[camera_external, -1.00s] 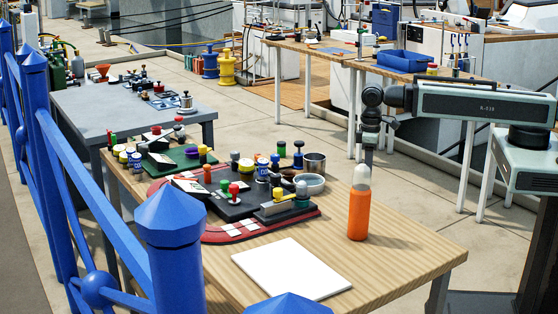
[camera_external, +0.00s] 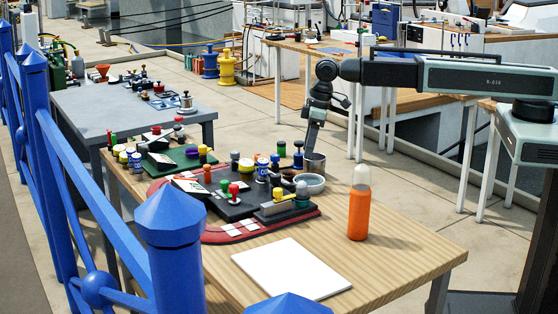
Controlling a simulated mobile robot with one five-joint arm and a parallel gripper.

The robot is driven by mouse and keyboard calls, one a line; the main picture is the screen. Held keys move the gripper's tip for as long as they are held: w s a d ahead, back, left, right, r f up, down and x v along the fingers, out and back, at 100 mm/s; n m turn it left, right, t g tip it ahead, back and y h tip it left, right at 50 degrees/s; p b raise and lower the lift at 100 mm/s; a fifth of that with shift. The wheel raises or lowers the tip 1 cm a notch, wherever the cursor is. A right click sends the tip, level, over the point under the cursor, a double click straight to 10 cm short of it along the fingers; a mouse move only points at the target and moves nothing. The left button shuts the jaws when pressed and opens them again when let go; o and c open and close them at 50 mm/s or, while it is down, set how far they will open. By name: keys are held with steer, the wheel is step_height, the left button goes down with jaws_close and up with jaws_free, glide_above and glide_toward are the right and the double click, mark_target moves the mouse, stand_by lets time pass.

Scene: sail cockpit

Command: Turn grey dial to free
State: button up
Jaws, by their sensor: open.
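A black control panel (camera_external: 236,208) with a red border lies on the wooden table and carries several coloured knobs. A grey rounded knob (camera_external: 302,195) at its right end looks like the grey dial; its pointer and the "free" mark are too small to read. My gripper (camera_external: 310,152) points down above and behind this knob, close to a metal cup (camera_external: 316,165). It is open, apart from the knob, and nothing shows between its fingers. The fingertips are dark and small here.
A grey bowl (camera_external: 311,184) stands right behind the knob. An orange bottle (camera_external: 358,210) stands to the right. A white sheet (camera_external: 291,269) lies in front. Several small coloured pieces crowd the table's back left. The front right of the table (camera_external: 405,250) is clear.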

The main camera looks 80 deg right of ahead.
steer(key=m+t+p, duration=0.2)
steer(key=p, duration=0.1)
glide_toward(235, 152)
steer(key=shift+h, duration=0.4)
steer(key=b+x, duration=0.2)
steer(key=x, duration=0.1)
steer(key=b+x, duration=0.5)
steer(key=x, duration=0.1)
steer(key=shift+a+b, duration=0.3)
steer(key=shift+r, duration=0.2)
jaws_close()
